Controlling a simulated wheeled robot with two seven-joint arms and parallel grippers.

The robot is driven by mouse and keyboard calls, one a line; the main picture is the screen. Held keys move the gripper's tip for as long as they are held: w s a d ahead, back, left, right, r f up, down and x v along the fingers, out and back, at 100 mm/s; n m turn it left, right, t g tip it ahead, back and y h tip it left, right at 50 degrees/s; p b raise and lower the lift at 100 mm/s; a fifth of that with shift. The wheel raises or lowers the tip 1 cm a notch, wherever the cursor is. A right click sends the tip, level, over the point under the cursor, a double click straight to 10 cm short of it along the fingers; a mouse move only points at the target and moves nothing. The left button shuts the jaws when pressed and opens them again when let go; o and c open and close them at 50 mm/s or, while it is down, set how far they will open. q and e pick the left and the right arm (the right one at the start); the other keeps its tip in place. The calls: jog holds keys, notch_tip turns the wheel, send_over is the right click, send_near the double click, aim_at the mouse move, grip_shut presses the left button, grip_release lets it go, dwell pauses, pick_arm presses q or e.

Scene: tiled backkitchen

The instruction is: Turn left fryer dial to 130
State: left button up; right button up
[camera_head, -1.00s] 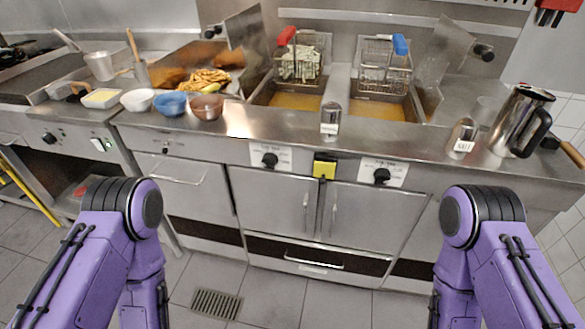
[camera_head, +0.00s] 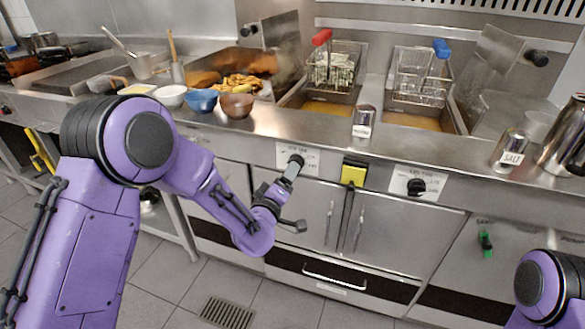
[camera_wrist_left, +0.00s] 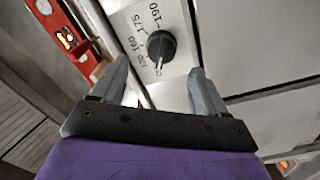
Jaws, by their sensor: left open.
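The left fryer dial (camera_head: 297,160) is a black round knob on a white label plate on the fryer's front. In the left wrist view the dial (camera_wrist_left: 161,46) shows close up, with 130, 160, 175 and 190 printed around it. A pale mark shows on the knob's lower side; its exact setting is hard to read. My left gripper (camera_head: 292,171) is at the dial. In the wrist view its open fingers (camera_wrist_left: 158,68) lie on either side of the knob's lower edge, apart from it. My right gripper is out of view.
The right fryer dial (camera_head: 416,187) and a yellow block (camera_head: 353,172) are to the right. Above are two fryer baskets, a shaker (camera_head: 363,122) and a salt shaker (camera_head: 509,150) on the counter edge. Cabinet doors (camera_head: 385,230) lie below.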

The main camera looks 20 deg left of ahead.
pick_arm(q)
jog(key=w, duration=0.6)
jog(key=shift+d+f, duration=0.1)
jog(key=c, duration=1)
jog(key=shift+c, duration=0.2)
jog(key=shift+m, duration=0.3)
jog(key=m, duration=0.3)
jog(key=shift+m, duration=2)
